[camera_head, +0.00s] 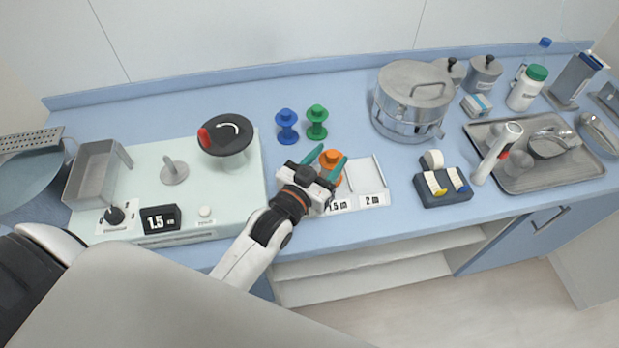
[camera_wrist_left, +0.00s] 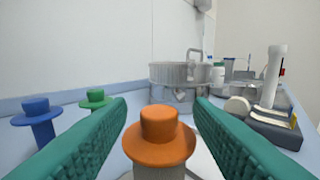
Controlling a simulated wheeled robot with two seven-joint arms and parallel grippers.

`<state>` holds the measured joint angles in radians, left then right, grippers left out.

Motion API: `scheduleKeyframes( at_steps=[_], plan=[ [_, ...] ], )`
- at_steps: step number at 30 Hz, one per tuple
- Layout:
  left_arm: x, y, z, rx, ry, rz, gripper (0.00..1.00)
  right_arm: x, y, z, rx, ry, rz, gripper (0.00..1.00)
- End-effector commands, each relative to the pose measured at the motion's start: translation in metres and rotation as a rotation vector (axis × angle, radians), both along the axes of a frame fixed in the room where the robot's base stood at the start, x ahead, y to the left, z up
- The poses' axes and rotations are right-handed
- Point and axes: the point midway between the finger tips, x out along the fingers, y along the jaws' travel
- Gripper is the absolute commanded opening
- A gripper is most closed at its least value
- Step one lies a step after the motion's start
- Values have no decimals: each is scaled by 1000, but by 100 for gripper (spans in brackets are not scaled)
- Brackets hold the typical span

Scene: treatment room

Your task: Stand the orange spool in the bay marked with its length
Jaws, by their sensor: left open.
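The orange spool (camera_head: 331,160) stands upright at the left part of the white two-bay tray (camera_head: 367,175), behind the label "1.5 m" (camera_head: 340,206). The right bay, labelled "2 m" (camera_head: 372,199), looks empty. My left gripper (camera_head: 328,162) is open, with its green fingers on either side of the spool. In the left wrist view the orange spool (camera_wrist_left: 159,137) shows between the fingers, with gaps visible on both sides. The gripper hides the spool's lower part in the head view. A dark display (camera_head: 160,219) reads 1.5. My right gripper is not in view.
A blue spool (camera_head: 287,127) and a green spool (camera_head: 317,122) stand behind the tray. The winding machine (camera_head: 227,186) with its black crank wheel (camera_head: 226,135) is at left. A steel pot (camera_head: 411,97) and a tape holder (camera_head: 443,190) stand to the right.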

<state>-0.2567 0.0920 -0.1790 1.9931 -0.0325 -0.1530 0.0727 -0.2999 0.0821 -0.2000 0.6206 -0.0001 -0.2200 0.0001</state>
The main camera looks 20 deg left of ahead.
Motion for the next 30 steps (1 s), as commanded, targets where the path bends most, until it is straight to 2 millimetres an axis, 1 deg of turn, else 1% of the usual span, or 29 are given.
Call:
scheduleKeyframes(
  at_steps=[1, 6, 9, 12, 15, 18, 30],
  plan=[
    [-12, 2, -3, 2, 3, -1, 47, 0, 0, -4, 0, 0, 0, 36],
    [-49, 10, -4, 1, 3, 0, 47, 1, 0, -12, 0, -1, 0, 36],
    [-68, 13, -3, 2, 3, 0, 47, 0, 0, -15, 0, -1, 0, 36],
    [-82, 16, -2, 0, 2, 0, 47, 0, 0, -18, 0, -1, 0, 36],
    [-90, 18, -1, 0, 2, 0, 47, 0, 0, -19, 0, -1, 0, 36],
    [-94, 18, 0, 0, 0, 0, 47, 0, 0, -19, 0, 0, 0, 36],
    [-95, 19, 0, 0, 0, 0, 47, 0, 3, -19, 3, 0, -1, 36]
  ],
)
